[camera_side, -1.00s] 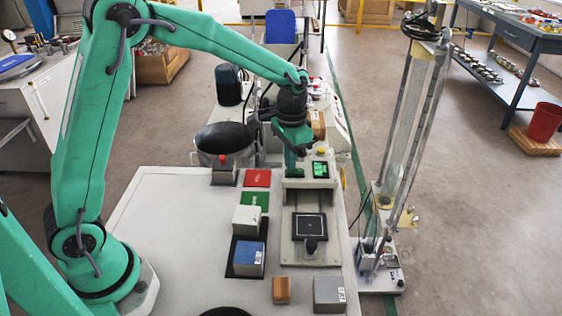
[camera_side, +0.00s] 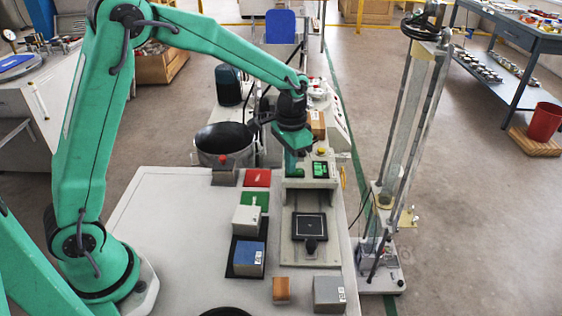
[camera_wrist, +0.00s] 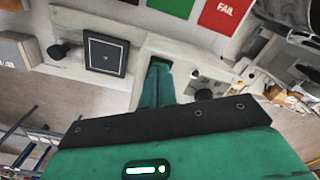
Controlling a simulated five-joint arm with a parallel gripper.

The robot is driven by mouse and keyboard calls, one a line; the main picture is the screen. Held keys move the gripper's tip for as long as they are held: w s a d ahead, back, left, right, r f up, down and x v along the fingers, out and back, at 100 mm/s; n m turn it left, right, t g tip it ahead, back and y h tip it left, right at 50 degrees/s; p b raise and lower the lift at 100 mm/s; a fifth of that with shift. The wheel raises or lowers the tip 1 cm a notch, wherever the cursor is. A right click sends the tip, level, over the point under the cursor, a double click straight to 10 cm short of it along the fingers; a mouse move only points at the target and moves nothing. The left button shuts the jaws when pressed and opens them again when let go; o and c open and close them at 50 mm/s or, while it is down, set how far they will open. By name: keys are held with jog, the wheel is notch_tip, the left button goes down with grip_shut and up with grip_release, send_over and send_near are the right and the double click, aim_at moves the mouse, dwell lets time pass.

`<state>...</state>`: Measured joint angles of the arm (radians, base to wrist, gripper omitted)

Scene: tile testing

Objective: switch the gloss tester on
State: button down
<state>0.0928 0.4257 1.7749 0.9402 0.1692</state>
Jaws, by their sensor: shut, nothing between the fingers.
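The gloss tester (camera_side: 297,238) is a pale grey machine on the right side of the bench. It has a black square plate (camera_side: 310,226), a dark round knob (camera_side: 310,245) at its near end and a small dark display (camera_side: 320,169) with green marks at its far end. My green gripper (camera_side: 293,168) is shut and empty, pointing down at the tester's far panel just left of the display. Its fingers also show in the wrist view (camera_wrist: 158,75), close to a small green spot on the panel. They hide the switch area, and I cannot tell whether they touch it.
Left of the tester lie a red FAIL card (camera_side: 257,178), a green card (camera_side: 255,200), a whitish block (camera_side: 246,219) and a blue block (camera_side: 249,256). An orange block (camera_side: 281,289) and a grey block (camera_side: 328,294) stand nearer. A tall clear column (camera_side: 400,140) stands to the right.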

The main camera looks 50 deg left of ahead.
jog(key=shift+r, duration=3.45)
jog(key=s+a+r+n+t, duration=0.25)
jog(key=s+r, duration=0.55)
jog(key=s, duration=0.4)
jog(key=s+a+f+t, duration=0.1)
jog(key=s+t, duration=0.2)
jog(key=s, duration=0.8)
jog(key=shift+s+a, duration=0.15)
jog(key=shift+a, duration=0.25)
jog(key=shift+n, duration=0.35)
